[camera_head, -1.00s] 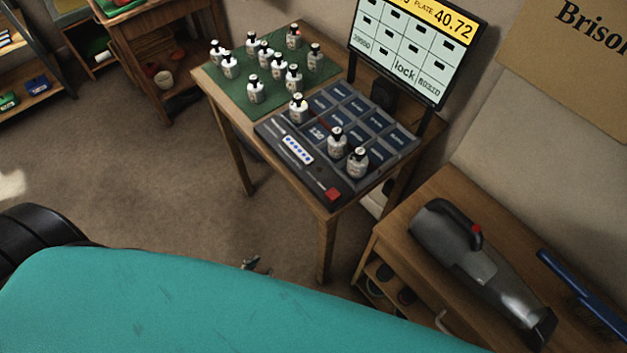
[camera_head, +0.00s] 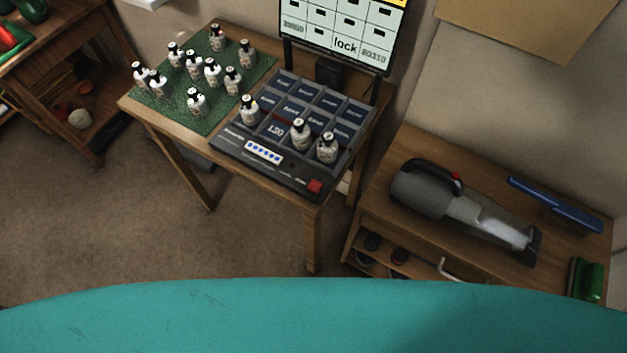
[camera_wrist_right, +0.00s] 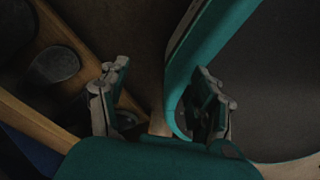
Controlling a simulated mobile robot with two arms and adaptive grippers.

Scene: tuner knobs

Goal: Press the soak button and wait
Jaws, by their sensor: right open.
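A dark control panel (camera_head: 229,148) with a grid of labelled compartments sits on a small wooden table. A red button (camera_head: 315,186) is at its front right corner, and a white strip with blue dots (camera_head: 263,152) is near its front edge. I cannot read which control is the soak button. Three white bottles, one of them at the front right (camera_head: 327,149), stand on the panel. A screen (camera_head: 345,28) behind it shows "lock". My right gripper (camera_wrist_right: 160,92) is open and empty in the right wrist view, apart from the panel. My left gripper is not in view.
Several white bottles stand on a green mat (camera_head: 219,113) left of the panel. A bench (camera_head: 395,150) at the right holds a handheld vacuum (camera_head: 462,209), a blue-handled brush (camera_head: 553,203) and a green brush (camera_head: 586,278). Open floor lies before the table.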

